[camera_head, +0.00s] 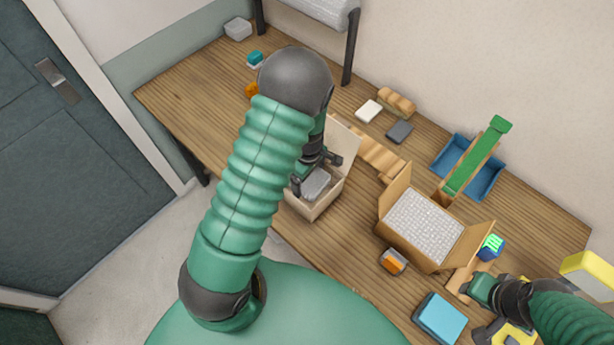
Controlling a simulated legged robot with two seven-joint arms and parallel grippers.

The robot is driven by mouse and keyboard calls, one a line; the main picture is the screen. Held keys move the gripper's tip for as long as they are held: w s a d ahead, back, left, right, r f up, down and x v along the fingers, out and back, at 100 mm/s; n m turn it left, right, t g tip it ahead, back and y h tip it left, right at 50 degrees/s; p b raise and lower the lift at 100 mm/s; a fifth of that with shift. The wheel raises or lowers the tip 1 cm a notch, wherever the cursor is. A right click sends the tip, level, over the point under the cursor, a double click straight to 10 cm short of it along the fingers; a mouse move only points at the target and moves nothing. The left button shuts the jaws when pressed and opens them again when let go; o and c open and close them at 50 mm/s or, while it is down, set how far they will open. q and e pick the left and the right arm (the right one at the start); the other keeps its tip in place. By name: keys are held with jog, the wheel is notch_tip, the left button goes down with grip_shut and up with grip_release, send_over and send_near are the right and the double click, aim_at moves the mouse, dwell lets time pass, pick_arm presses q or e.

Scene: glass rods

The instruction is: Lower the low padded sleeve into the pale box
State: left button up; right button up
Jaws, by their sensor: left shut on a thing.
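The low padded sleeve (315,184) is a flat grey piece in the mouth of the pale box (318,207). The pale box is a small open carton near the table's front edge, with a raised flap at the back. My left gripper (316,172) is above the box, its dark fingers on either side of the sleeve, shut on it. I cannot tell whether the sleeve touches the box floor. My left arm hides part of the box's left side. My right gripper (480,292) is at the lower right; its fingers do not show clearly.
A larger open carton (385,220) with white bubbly filling stands right of the pale box. Behind it are a blue tray (485,183) and a green bar (478,160). An orange-and-grey item (393,262) and a blue block (440,317) lie in front.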

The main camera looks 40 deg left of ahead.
aim_at(308, 183)
pick_arm(q)
jog(key=shift+d+r, duration=0.1)
jog(key=shift+d, duration=0.15)
jog(key=shift+a+f, duration=0.4)
jog(key=shift+a, duration=0.1)
jog(key=shift+d, duration=0.1)
pick_arm(e)
jog(key=shift+a+f, duration=0.1)
jog(key=shift+f, duration=0.1)
pick_arm(q)
jog(key=shift+d+b, duration=0.1)
jog(key=shift+b, duration=0.2)
jog(key=shift+d+f, duration=0.15)
jog(key=shift+f, duration=0.05)
pick_arm(e)
jog(key=shift+d+f, duration=0.25)
jog(key=shift+d, duration=0.1)
pick_arm(q)
jog(key=shift+a+f+b, duration=0.2)
jog(key=shift+f+b, duration=0.15)
jog(key=shift+f, duration=0.05)
pick_arm(e)
jog(key=shift+a+f, duration=0.15)
jog(key=shift+a, duration=0.1)
pick_arm(q)
jog(key=shift+d+f, duration=0.1)
jog(key=shift+f, duration=0.15)
pick_arm(e)
jog(key=shift+d+f, duration=0.15)
jog(key=shift+f, duration=0.1)
